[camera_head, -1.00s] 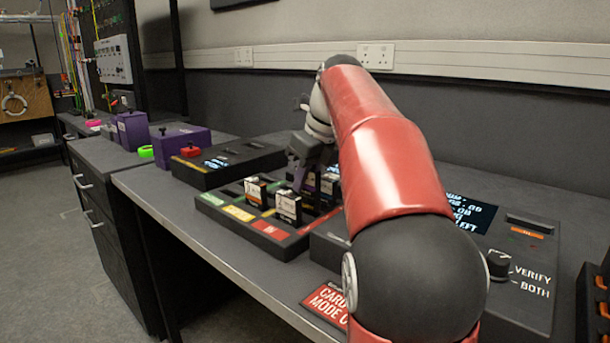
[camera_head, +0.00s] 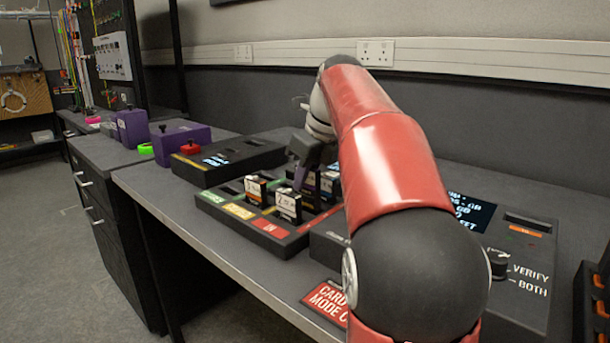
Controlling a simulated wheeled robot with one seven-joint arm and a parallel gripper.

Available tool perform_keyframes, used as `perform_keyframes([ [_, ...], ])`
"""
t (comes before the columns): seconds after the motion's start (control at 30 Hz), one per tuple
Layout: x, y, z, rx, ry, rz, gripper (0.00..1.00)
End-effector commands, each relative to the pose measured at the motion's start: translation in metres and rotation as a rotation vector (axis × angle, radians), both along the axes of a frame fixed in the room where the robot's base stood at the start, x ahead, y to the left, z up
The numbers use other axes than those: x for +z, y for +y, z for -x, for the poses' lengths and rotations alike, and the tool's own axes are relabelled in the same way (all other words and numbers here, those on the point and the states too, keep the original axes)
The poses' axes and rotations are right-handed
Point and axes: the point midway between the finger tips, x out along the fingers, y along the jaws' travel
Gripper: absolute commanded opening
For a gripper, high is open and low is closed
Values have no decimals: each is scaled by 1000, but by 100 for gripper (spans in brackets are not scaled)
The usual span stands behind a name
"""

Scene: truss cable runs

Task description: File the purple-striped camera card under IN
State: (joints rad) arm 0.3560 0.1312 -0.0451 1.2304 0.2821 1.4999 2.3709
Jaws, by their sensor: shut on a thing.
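A dark card tray (camera_head: 247,232) lies on the bench, with green, yellow and red labels along its near edge. The red label (camera_head: 270,229) is at the right and reads IN. My gripper (camera_head: 301,172) is over the far part of the tray, behind the standing cards. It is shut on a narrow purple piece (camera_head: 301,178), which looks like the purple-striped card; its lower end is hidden. A white card with an orange stripe (camera_head: 256,190) and a white card marked 2 (camera_head: 288,205) stand in the tray. Another card (camera_head: 330,184) is partly hidden beside my arm.
Purple boxes (camera_head: 181,138) are further left. A console with a knob (camera_head: 497,263) and screen is at the right.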

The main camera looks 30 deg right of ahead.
Motion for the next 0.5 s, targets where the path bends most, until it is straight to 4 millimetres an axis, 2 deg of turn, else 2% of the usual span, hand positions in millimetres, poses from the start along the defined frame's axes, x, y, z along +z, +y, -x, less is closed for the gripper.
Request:
perform_keyframes([
  [0.5,-6,0,0,0,1,0,0],
])
